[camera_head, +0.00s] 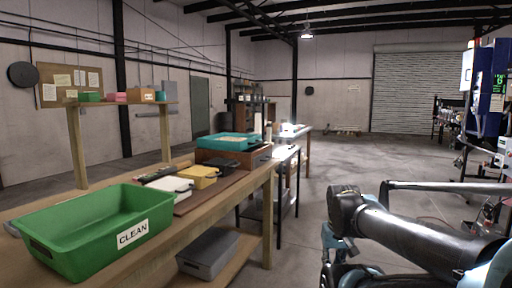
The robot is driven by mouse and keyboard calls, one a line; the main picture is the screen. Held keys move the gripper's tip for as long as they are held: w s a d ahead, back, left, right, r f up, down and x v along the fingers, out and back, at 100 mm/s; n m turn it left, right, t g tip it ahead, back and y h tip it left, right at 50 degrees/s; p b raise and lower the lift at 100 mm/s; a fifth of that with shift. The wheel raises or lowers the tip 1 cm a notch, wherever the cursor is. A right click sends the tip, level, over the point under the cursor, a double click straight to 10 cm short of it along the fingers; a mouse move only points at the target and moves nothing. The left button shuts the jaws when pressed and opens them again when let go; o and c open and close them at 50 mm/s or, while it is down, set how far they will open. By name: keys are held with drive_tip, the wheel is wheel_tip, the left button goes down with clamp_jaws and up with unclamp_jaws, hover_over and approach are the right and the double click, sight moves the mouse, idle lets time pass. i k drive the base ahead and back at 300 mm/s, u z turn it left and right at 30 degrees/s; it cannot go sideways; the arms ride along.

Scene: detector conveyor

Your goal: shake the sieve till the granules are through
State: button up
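A teal shallow tray-like thing (222,142) sits on top of a brown wooden box (236,156) at the far end of the workbench. It is the likeliest sieve, but its mesh is too small to make out. Something pale shows inside it; I cannot tell whether this is granules. My arm reaches in from the lower right, beside the bench and apart from the tray. The fingers of my gripper do not show.
A green bin marked CLEAN (95,232) stands at the bench's near end. White (170,189) and yellow (199,177) boxes lie between it and the wooden box. A grey bin (208,252) sits below. Open floor (350,160) lies to the right.

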sight(234, 142)
drive_tip(key=i, duration=1)
